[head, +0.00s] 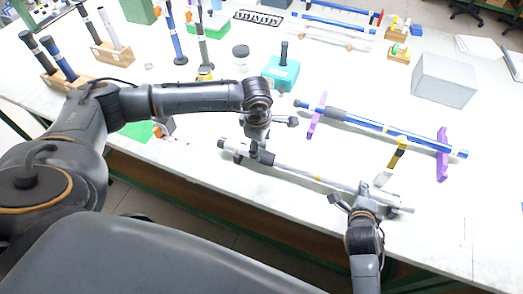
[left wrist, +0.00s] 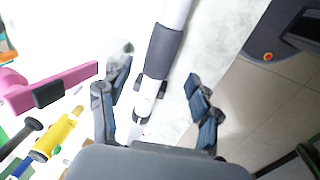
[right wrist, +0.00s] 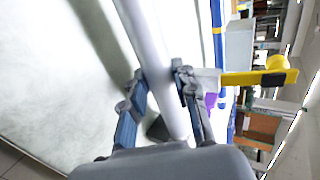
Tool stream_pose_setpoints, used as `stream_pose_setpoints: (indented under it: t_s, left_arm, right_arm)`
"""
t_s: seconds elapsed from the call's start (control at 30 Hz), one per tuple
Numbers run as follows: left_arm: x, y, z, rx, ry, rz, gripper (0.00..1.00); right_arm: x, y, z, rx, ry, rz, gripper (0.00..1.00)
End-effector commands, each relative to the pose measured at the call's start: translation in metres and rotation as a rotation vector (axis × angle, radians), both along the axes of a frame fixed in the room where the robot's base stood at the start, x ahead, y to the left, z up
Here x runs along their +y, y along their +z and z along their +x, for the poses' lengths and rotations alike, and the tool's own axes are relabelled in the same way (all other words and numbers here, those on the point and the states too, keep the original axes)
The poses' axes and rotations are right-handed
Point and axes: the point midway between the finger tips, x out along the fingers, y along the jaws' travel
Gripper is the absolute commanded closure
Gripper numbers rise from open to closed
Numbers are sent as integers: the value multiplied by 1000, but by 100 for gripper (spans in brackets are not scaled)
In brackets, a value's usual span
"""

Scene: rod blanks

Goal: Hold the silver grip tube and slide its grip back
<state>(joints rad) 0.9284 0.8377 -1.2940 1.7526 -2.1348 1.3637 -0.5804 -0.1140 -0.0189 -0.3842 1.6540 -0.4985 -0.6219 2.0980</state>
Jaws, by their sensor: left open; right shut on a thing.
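The silver grip tube (head: 300,172) lies slantwise near the front of the table, with a yellow mark near its middle. Its dark grip (left wrist: 163,52) shows in the left wrist view as a sleeve around the pale tube. My left gripper (head: 258,150) is over the left part of the tube. Its fingers are open, one on each side of the tube, apart from it (left wrist: 157,78). My right gripper (head: 354,194) is shut on the tube toward its right end; the tube passes between its fingers in the right wrist view (right wrist: 164,85).
A blue rod (head: 385,128) rests on purple stands (head: 443,155) just behind the tube. A yellow-and-black upright piece (head: 397,155) stands close to my right gripper. A teal box (head: 282,73) and a grey box (head: 444,81) are farther back. The front table edge is close.

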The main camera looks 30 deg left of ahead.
Motion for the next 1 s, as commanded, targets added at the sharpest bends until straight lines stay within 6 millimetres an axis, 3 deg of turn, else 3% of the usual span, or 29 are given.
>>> stream_pose_setpoints:
  t_s: [0.1,0.3,0.77,0.8,0.93,1.0]
  left_arm:
    - [0,25,-3,-3,-1,0,37]
    - [0,52,-7,-1,1,1,37]
    - [0,59,-8,2,0,2,37]
    - [0,59,-8,2,0,2,37]
    - [0,59,-8,2,0,1,37]
    - [0,59,-8,2,0,1,37]
  right_arm:
    - [1,-2,-1,4,2,1,100]
    - [1,-2,-1,4,3,1,100]
    - [2,-2,-1,4,3,1,100]
    - [2,-2,-1,4,3,1,69]
    - [2,-1,-1,3,3,1,45]
    - [1,-1,-1,2,3,1,45]
